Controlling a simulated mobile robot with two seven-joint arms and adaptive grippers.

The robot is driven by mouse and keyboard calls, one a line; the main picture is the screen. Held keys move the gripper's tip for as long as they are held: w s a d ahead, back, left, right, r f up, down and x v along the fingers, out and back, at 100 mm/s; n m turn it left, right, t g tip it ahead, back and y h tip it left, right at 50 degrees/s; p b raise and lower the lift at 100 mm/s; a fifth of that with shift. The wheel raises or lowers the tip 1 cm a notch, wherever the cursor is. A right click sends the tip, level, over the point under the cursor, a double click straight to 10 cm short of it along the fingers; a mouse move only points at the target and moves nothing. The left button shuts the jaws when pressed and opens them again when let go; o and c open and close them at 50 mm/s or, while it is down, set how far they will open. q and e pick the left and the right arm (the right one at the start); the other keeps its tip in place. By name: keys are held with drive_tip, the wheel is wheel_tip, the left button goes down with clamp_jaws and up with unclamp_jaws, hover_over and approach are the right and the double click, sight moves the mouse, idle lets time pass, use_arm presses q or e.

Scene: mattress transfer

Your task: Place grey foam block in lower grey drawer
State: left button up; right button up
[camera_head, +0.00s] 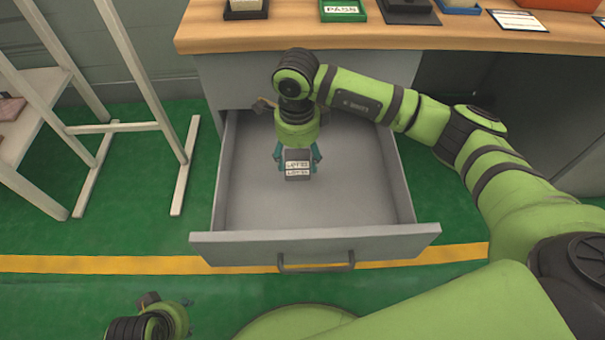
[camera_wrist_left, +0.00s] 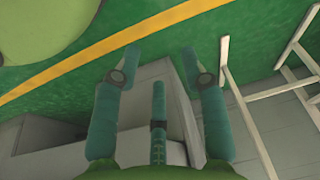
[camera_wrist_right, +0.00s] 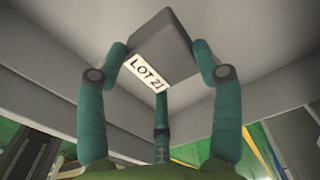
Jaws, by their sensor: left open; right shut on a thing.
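The grey foam block (camera_head: 297,172) is a small dark grey block with a white label. It is held in my right gripper (camera_head: 297,158), inside the outline of the open grey drawer (camera_head: 245,205). In the right wrist view the block (camera_wrist_right: 165,40) sits between the fingers, and its label reads like "LOT 21". I cannot tell whether the block touches the drawer floor.
A wooden worktop (camera_head: 400,38) with trays and cards stands above the drawer. A drawer handle (camera_head: 316,264) is on the front panel. A white frame stand (camera_head: 140,90) is at the left on the green floor.

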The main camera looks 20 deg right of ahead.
sight(298, 174)
wheel_tip(298, 174, down, 7)
drive_tip(key=shift+r+b, duration=0.1)
drive_tip(key=shift+b, duration=0.5)
use_arm(q)
drive_tip(key=v, duration=0.3)
drive_tip(key=shift+r, duration=0.35)
drive_tip(key=shift+w, duration=0.1)
drive_tip(key=shift+w+d+r+t, duration=0.2)
drive_tip(key=shift+w+t, duration=0.3)
drive_tip(key=shift+w, duration=0.1)
use_arm(e)
drive_tip(key=o, duration=1)
drive_tip(key=shift+o, duration=0.2)
